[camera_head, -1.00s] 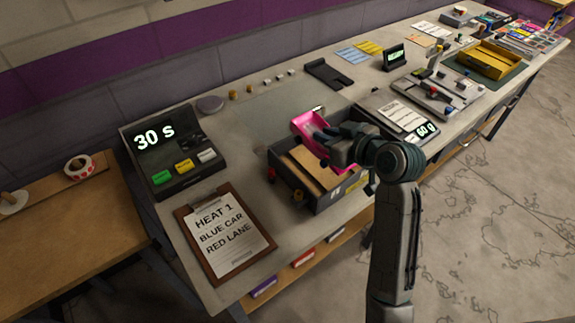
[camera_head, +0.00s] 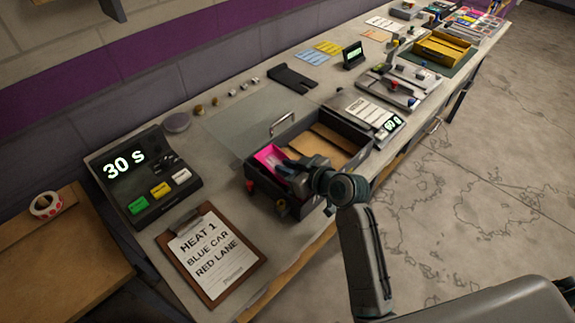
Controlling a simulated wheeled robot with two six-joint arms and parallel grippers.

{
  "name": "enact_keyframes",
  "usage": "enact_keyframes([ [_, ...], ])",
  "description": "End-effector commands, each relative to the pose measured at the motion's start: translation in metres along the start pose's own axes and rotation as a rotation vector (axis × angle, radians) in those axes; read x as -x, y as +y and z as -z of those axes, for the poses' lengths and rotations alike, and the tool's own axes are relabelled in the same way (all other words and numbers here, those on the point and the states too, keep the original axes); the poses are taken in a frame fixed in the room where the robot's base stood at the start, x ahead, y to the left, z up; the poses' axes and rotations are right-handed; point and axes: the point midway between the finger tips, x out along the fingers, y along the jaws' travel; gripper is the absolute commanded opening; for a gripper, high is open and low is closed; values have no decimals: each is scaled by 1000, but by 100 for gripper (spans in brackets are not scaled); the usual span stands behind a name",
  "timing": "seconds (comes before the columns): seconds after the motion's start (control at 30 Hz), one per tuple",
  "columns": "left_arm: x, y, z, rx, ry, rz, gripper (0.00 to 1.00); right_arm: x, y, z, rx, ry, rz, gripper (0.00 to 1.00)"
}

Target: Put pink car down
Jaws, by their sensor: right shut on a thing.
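The pink car (camera_head: 266,156) is at the left end of a dark open box (camera_head: 362,162) on the bench. My right gripper (camera_head: 287,167) is shut on the car and covers part of it. The car looks low, within the box walls. I cannot tell whether it touches the box floor. Brown panels (camera_head: 318,148) lie in the box to the right of the car. My left gripper is not in view.
A clear sheet (camera_head: 240,122) lies behind.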

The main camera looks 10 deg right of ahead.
Motion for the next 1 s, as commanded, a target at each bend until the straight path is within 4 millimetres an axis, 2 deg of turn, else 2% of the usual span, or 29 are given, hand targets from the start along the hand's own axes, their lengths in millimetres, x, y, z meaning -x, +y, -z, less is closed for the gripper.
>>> enact_keyframes([
  [0.7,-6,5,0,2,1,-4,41,-5,0,-10,0,1,0,0],
  [0.73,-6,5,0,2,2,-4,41,-5,0,-11,0,0,0,22],
  [0.8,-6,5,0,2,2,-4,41,-5,0,-11,0,0,0,36],
  [1.0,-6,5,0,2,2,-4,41,-5,0,-10,0,0,0,38],
])
